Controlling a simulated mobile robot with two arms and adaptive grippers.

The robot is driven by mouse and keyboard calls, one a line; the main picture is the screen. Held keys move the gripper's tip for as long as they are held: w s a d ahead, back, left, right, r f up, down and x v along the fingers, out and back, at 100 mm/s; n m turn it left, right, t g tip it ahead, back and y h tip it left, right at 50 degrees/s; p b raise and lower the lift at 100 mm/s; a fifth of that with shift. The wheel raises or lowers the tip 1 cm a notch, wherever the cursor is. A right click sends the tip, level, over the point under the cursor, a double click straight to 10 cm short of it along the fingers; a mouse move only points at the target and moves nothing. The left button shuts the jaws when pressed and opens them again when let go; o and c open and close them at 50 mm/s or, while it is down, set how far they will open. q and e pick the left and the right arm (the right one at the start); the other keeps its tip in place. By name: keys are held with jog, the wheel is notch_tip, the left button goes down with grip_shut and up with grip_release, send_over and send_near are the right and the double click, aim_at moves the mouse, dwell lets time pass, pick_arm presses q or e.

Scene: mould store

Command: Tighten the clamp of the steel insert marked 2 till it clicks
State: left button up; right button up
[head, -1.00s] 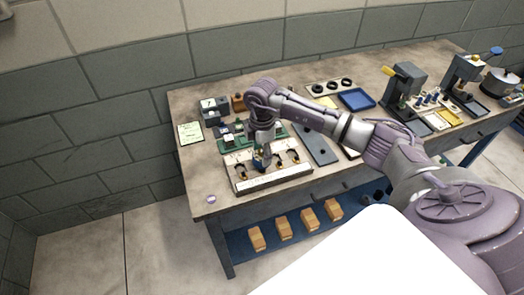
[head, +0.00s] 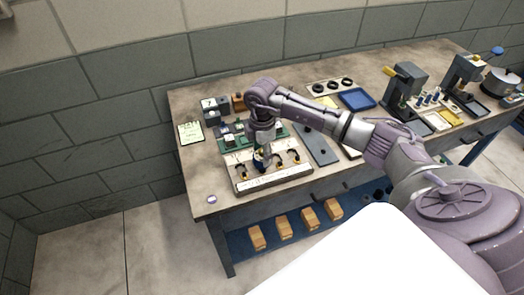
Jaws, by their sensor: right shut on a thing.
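A pale fixture plate (head: 284,179) lies at the bench's front left with several dark clamp seats along it. My right gripper (head: 261,162) points down over the plate, near its middle-left seat. It is shut on a small dark part there, which I take to be a clamp; the fingers hide most of it. I cannot read a mark 2 on any insert. A green tray (head: 230,149) with small steel inserts stands just behind the plate, partly hidden by my right arm. My left gripper does not show.
A dark stand marked 7 (head: 209,104) and a note (head: 190,132) are at the back left. A dark flat plate (head: 320,149), a blue tray (head: 356,99) and presses (head: 405,84) lie to the right. Wooden blocks (head: 283,227) sit on the lower shelf.

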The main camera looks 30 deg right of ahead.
jog(key=shift+s+r+p, duration=0.15)
jog(key=shift+r+p, duration=0.65)
jog(key=shift+r, duration=0.7)
jog(key=shift+r+p, duration=0.45)
jog(key=shift+r, duration=0.5)
